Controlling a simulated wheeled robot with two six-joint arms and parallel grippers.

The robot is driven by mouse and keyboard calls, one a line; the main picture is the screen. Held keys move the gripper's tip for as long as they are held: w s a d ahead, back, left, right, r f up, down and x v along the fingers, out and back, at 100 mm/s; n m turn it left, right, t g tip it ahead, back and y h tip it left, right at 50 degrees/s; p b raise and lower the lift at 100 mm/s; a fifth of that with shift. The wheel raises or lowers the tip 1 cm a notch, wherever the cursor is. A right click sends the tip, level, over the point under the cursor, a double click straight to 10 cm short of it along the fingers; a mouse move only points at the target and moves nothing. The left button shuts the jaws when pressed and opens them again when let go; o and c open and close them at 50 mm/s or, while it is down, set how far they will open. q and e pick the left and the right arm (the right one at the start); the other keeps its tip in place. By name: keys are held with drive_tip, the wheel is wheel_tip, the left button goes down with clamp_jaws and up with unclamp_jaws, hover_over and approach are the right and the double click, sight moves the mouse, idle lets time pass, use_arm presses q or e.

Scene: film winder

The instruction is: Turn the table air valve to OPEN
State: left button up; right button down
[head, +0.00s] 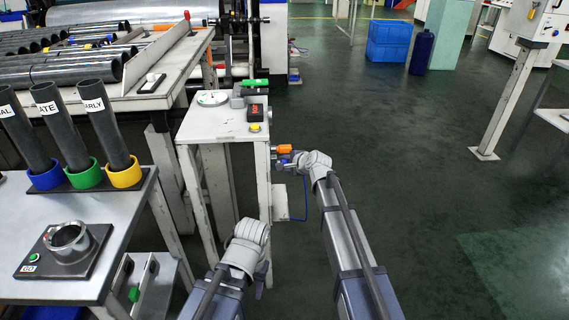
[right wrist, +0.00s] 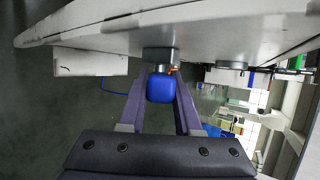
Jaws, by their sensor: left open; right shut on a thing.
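The table air valve is on the right side of the small white stand (head: 205,125). Its blue handle (right wrist: 160,88) sits on a metal stem under the table edge in the right wrist view. My right gripper (head: 285,161) is at the stand's side, with its two fingers on either side of the blue handle, shut on it. An orange part (head: 284,149) shows just above that gripper, and only a sliver of orange shows behind the handle in the wrist view. My left gripper (head: 261,281) is low in front of the stand, open and apart from the valve. No OPEN marking is readable.
A white box (head: 279,201) with a thin blue hose hangs on the stand below the valve. A table with labelled dark tubes (head: 107,125) in coloured cups stands left.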

drive_tip(key=c, duration=0.6)
unclamp_jaws()
drive_tip(key=p+v, duration=0.4)
drive_tip(key=v, duration=0.3)
drive_tip(key=shift+s+d+r, duration=0.15)
drive_tip(key=shift+s+r, duration=0.05)
drive_tip(key=shift+s, duration=0.1)
